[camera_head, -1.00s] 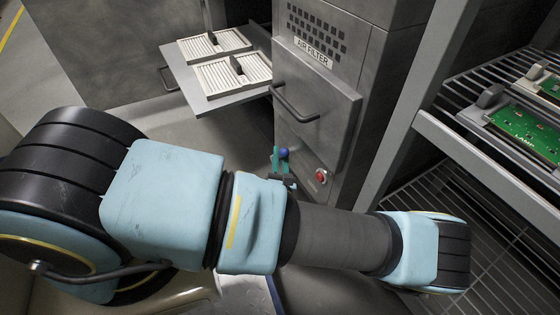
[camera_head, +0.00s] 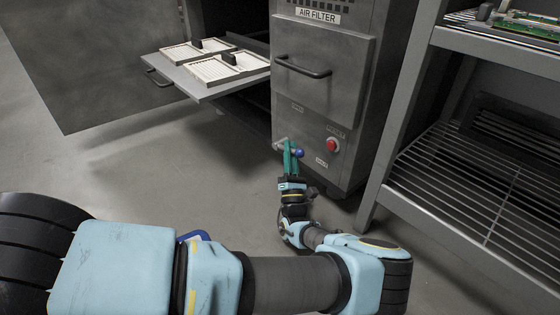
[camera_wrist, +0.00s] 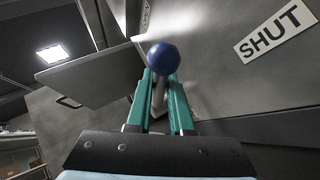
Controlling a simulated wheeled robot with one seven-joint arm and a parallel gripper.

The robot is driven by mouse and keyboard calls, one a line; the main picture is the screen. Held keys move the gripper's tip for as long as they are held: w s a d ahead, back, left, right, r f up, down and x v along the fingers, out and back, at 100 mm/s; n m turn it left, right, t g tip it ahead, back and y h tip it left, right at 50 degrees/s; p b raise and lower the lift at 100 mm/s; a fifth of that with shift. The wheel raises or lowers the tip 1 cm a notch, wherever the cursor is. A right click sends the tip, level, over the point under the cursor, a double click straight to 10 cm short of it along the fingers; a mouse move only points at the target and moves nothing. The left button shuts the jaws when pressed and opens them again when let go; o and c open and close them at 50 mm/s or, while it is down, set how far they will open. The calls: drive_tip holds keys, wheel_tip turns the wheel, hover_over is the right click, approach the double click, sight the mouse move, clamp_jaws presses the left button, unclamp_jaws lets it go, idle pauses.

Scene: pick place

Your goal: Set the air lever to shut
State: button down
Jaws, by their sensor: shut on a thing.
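The air lever, a grey bar with a blue ball knob (camera_head: 300,153), sits low on the front of the grey air filter cabinet (camera_head: 320,65). My gripper (camera_head: 290,147) has its teal fingers at the lever, with the knob at their right side. In the wrist view the gripper (camera_wrist: 161,85) is shut on the lever's grey bar, and the blue knob (camera_wrist: 163,57) shows just past the fingertips. A white SHUT label (camera_wrist: 272,30) is on the panel at upper right there, apart from the knob. The fingers hide part of the bar.
A red button (camera_head: 333,146) is right of the lever. A drawer handle (camera_head: 303,67) is above it. A pulled-out tray (camera_head: 225,92) with two white filters is at left. A wire shelf rack (camera_head: 470,180) stands at right. The floor at left is clear.

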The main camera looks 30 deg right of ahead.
drive_tip(key=shift+f+m, duration=0.1)
drive_tip(key=shift+m, duration=0.2)
drive_tip(key=c, duration=0.8)
unclamp_jaws()
drive_tip(key=shift+h, duration=0.3)
wheel_tip(320, 180, up, 10)
drive_tip(key=p, duration=0.5)
drive_tip(key=shift+s+r+p, duration=0.1)
drive_tip(key=shift+r+p, duration=0.1)
drive_tip(key=shift+p, duration=0.2)
drive_tip(key=shift+f, duration=0.1)
drive_tip(key=shift+c, duration=0.3)
